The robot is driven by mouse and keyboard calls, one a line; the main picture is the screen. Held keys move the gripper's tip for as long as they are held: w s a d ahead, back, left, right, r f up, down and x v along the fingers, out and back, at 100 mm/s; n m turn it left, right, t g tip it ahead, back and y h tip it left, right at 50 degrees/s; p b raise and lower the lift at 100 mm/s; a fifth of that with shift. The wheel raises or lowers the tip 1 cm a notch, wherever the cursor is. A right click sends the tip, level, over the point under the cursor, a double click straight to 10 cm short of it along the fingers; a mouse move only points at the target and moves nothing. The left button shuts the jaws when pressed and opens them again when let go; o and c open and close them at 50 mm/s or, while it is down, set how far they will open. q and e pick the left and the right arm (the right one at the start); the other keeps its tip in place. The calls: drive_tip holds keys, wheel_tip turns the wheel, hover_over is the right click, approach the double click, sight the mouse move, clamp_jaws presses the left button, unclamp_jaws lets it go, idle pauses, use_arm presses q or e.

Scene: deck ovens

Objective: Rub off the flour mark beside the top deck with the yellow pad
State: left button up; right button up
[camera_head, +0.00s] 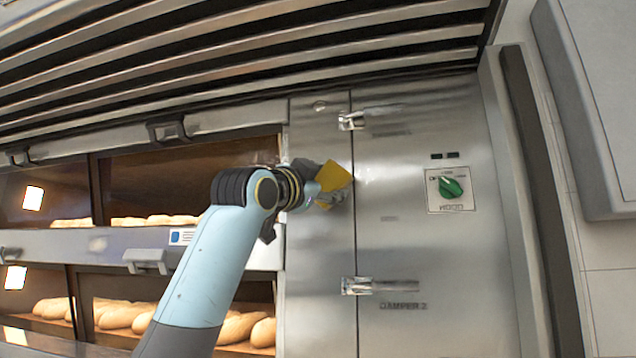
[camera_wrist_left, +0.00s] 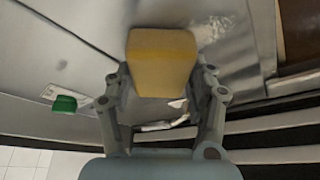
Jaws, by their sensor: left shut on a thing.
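The yellow pad (camera_head: 334,176) is in my left gripper (camera_head: 318,192), in front of the steel panel just right of the top deck. In the left wrist view the yellow pad (camera_wrist_left: 162,62) sits between the two fingers of the left gripper (camera_wrist_left: 162,88), which are shut on it. The pad faces the panel; whether it touches cannot be told. A faint pale smear (camera_wrist_left: 214,30), perhaps the flour mark, shows beside the pad in the left wrist view. In the head view the pad and gripper cover part of the panel there. My right gripper is not in view.
The top deck (camera_head: 150,185) and a lower deck with several loaves (camera_head: 120,316) stand left of the panel. Two damper handles (camera_head: 352,121) (camera_head: 380,287) stick out near the pad. A green knob (camera_head: 450,187) is to the right. Slatted vents (camera_head: 240,45) run overhead.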

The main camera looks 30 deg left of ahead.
use_arm(q)
drive_tip(key=s+a+b, duration=0.1)
drive_tip(key=a, duration=0.6)
drive_tip(key=shift+s+a, duration=0.2)
drive_tip(key=shift+s, duration=0.2)
drive_tip(key=shift+s, duration=0.1)
drive_tip(key=shift+s+d+b, duration=0.25)
drive_tip(key=shift+s+b, duration=0.05)
drive_tip(key=shift+s, duration=0.65)
drive_tip(key=shift+s+d+b, duration=0.2)
drive_tip(key=shift+s+b, duration=0.05)
drive_tip(key=shift+s, duration=0.75)
drive_tip(key=shift+s+d+b, duration=0.25)
drive_tip(key=shift+s+b, duration=0.05)
drive_tip(key=shift+s, duration=0.65)
drive_tip(key=s, duration=0.3)
drive_tip(key=shift+d+b, duration=0.35)
drive_tip(key=shift+b, duration=0.05)
